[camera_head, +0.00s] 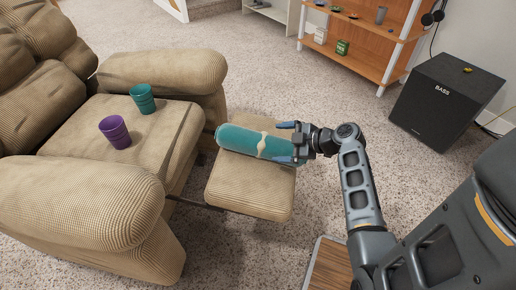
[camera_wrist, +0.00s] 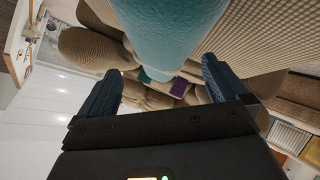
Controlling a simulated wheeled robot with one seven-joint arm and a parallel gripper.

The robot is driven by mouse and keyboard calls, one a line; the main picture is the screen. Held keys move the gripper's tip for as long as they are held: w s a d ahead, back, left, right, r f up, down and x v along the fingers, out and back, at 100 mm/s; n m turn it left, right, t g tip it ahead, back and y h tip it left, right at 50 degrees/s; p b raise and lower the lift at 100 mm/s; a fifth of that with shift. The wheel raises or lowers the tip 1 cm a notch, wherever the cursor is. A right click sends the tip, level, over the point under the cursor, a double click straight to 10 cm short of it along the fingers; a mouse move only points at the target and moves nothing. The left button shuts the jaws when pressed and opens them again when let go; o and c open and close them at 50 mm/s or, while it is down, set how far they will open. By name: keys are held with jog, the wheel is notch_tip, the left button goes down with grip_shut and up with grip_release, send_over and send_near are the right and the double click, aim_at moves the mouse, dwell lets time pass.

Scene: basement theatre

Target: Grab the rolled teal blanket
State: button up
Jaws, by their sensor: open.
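The rolled teal blanket (camera_head: 239,139) lies on the tan footrest of a recliner, with a pale tie around its middle. In the wrist view the blanket (camera_wrist: 168,35) fills the top centre, close to my gripper. My gripper (camera_head: 291,142) is at the blanket's right end, with its blue fingers apart. In the wrist view the fingers (camera_wrist: 160,88) are open, and the blanket's near end shows ahead of and between them. I cannot tell whether the fingers touch it.
The footrest (camera_head: 250,190) extends from the recliner (camera_head: 85,200). A teal cup (camera_head: 143,98) and a purple cup (camera_head: 115,131) stand on its seat. A black speaker (camera_head: 445,100) and a wooden shelf (camera_head: 350,50) stand at the back right. Carpet between is clear.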

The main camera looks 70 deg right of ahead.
aim_at(271, 144)
jog(key=x, duration=0.2)
jog(key=b+x, duration=0.1)
jog(key=x, duration=0.2)
jog(key=shift+w+a+f, duration=0.2)
jog(key=shift+w+a, duration=0.05)
jog(key=shift+w, duration=0.05)
jog(key=shift+c, duration=0.3)
jog(key=c, duration=1)
jog(key=shift+r, duration=0.15)
